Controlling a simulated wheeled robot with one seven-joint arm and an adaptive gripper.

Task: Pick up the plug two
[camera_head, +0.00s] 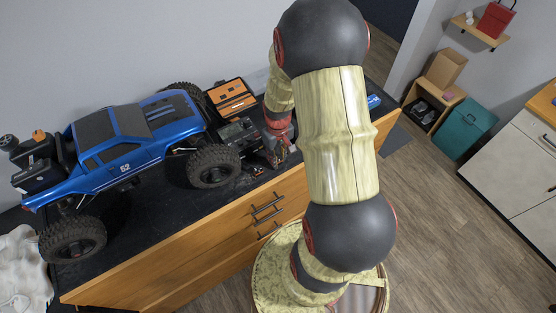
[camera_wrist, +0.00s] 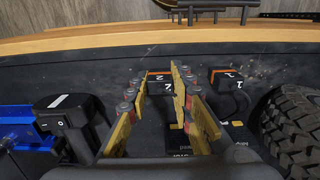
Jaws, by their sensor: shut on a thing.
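Plug two, a small dark block with an orange edge and a white "2" (camera_wrist: 160,77), sits between my fingertips in the wrist view. My gripper (camera_wrist: 160,92) is shut on it, one yellow finger on each side. The plug appears low, at or just above the dark counter top; I cannot tell whether it touches. In the head view my gripper (camera_head: 279,152) is over the counter near its front edge, to the right of the truck's wheel. The plug is too small to make out there.
Another dark plug with an orange edge (camera_wrist: 226,80) lies close to the right in the wrist view. A blue crawler truck (camera_head: 125,140) stands on the dark counter (camera_head: 150,215). An orange-and-black box (camera_head: 232,97) is behind my gripper. Wooden drawers (camera_head: 262,210) are below.

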